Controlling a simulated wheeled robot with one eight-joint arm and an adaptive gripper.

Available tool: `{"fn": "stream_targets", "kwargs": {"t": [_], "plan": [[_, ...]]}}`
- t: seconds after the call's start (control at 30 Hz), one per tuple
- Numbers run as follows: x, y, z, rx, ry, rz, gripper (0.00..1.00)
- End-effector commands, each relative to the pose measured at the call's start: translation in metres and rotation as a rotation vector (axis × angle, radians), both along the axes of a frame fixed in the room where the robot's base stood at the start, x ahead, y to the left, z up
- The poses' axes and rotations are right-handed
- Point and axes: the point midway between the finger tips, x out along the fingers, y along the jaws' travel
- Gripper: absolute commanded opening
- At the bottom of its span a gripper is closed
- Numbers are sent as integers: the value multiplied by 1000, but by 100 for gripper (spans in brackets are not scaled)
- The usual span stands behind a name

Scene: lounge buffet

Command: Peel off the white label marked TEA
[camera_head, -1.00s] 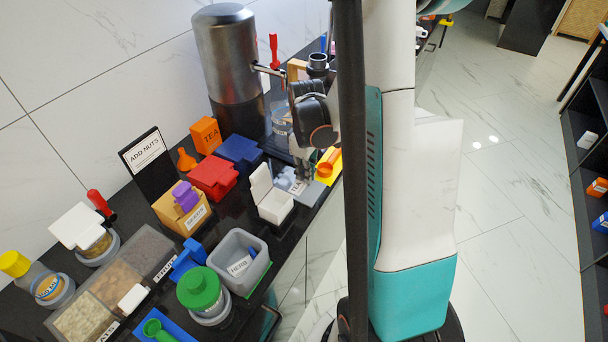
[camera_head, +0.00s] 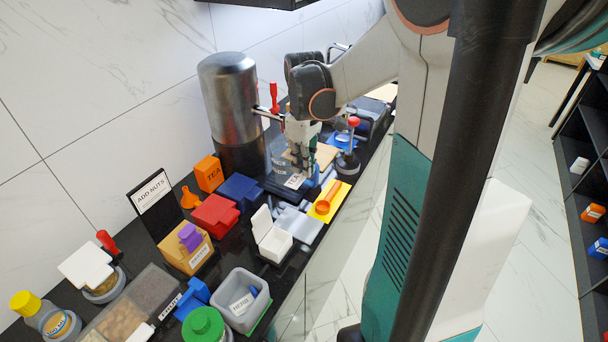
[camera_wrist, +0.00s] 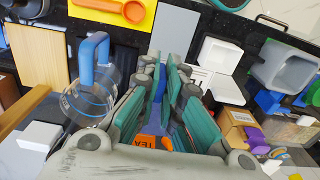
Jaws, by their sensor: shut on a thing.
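The white label marked TEA (camera_head: 294,181) shows right under my gripper (camera_head: 301,168) in the head view, at the fingertips, over the dark counter. My gripper points down and is shut on the label. In the wrist view the green fingers (camera_wrist: 165,75) come close together, and I cannot make out the label between them. A glass jug with a blue handle (camera_wrist: 93,90) stands beside the fingers in the wrist view. An orange box marked TEA (camera_head: 209,174) stands farther left on the counter, next to the wall.
A metal urn (camera_head: 230,105) stands left of my gripper. A yellow mat (camera_head: 330,203) with an orange spoon, a grey slab (camera_head: 297,223) and a white open box (camera_head: 270,237) lie toward the front. Red (camera_head: 213,214) and blue (camera_head: 240,188) blocks are at the left.

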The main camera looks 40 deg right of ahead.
Motion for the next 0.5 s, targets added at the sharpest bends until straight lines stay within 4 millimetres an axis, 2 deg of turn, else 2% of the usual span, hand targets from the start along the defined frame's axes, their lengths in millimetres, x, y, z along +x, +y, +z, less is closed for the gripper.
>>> {"fn": "stream_targets", "kwargs": {"t": [0.1,0.5], "plan": [[0,0,12,0,0,0,0],[0,0,27,0,0,0,0]]}}
